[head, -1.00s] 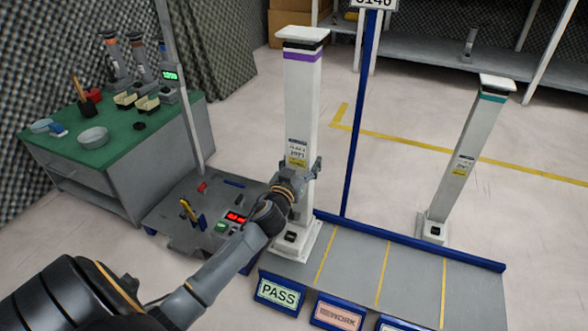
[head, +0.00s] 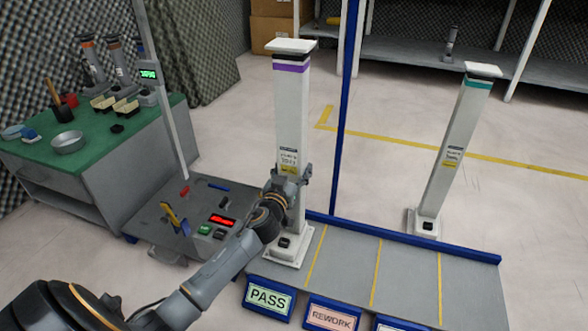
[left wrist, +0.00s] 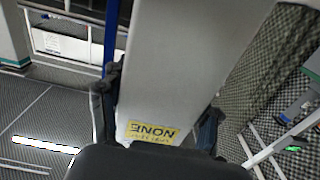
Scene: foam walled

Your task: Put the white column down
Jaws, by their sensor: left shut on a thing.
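The white column (head: 291,110) with a purple band near its top stands about upright in the head view. Its square base (head: 286,250) is at the left bay of the grey platform, behind the PASS sign (head: 268,298). I cannot tell whether the base rests on the platform or hangs just above it. My left gripper (head: 290,183) is shut on the column's lower part, below its label. In the left wrist view the column (left wrist: 185,60) fills the space between the fingers of my left gripper (left wrist: 158,110). My right gripper is not in view.
A blue post (head: 344,120) rises behind the held column. A grey cart (head: 180,215) with tools is close on the left. The platform's middle bays (head: 345,260) are bare.

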